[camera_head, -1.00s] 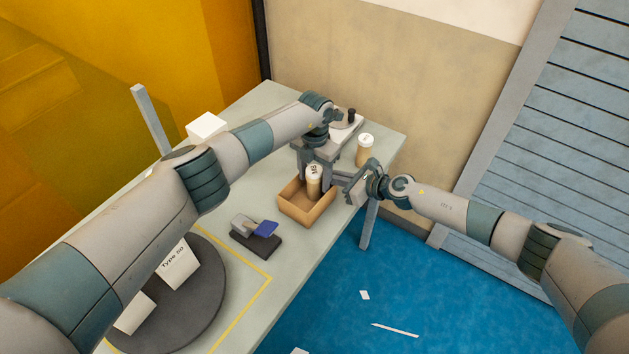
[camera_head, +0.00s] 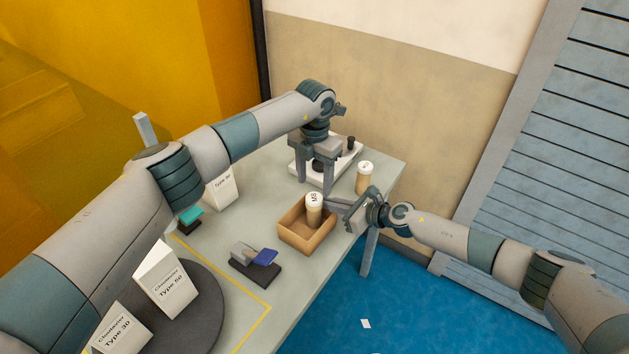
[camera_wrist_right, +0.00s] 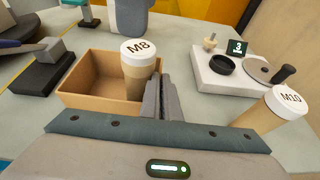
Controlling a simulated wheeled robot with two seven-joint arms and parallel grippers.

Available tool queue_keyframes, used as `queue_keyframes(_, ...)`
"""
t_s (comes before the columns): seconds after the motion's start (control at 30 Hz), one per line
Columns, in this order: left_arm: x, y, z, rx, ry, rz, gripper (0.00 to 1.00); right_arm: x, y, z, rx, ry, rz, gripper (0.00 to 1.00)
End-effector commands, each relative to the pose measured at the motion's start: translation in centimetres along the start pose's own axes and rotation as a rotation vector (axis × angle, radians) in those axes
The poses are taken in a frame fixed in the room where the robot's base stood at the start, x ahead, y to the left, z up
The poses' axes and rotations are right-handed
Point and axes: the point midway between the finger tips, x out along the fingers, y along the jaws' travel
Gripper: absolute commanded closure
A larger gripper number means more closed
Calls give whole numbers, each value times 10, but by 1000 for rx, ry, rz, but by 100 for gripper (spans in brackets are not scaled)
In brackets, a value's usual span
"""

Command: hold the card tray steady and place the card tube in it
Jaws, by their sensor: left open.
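The card tray (camera_head: 296,238) is an open brown box near the table's right edge; it also shows in the right wrist view (camera_wrist_right: 85,97). A card tube with a white lid marked M8 (camera_head: 314,214) stands upright in the tray's back right part; it also shows in the right wrist view (camera_wrist_right: 138,72). My left gripper (camera_head: 316,188) is open, fingers down, just behind and above the tube, apart from it. My right gripper (camera_head: 345,205) comes from the right; its fingers (camera_wrist_right: 160,95) are close together on the tray's right wall. The wall between them is mostly hidden.
A second tube marked M10 (camera_head: 364,180) stands behind my right gripper. A white device (camera_head: 346,155) is at the back. A dark stapler-like block (camera_head: 254,262) lies left of the tray. Type boxes (camera_head: 165,280) stand on a dark round plate (camera_head: 205,320).

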Motion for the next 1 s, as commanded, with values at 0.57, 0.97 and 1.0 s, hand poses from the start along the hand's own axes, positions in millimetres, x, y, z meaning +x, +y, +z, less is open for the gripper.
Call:
queue_keyframes(0.57, 0, 0, 0, 0, 0, 0, 46, 0, 0, 0, 0, 0, 0, 76)
queue_keyframes(0.97, 0, 0, 0, 0, 0, 0, 46, -24, -2, 0, -2, 1, -2, 76)
queue_keyframes(1.0, 0, 0, 0, 0, 0, 0, 46, -29, -1, 0, -2, 1, 0, 76)
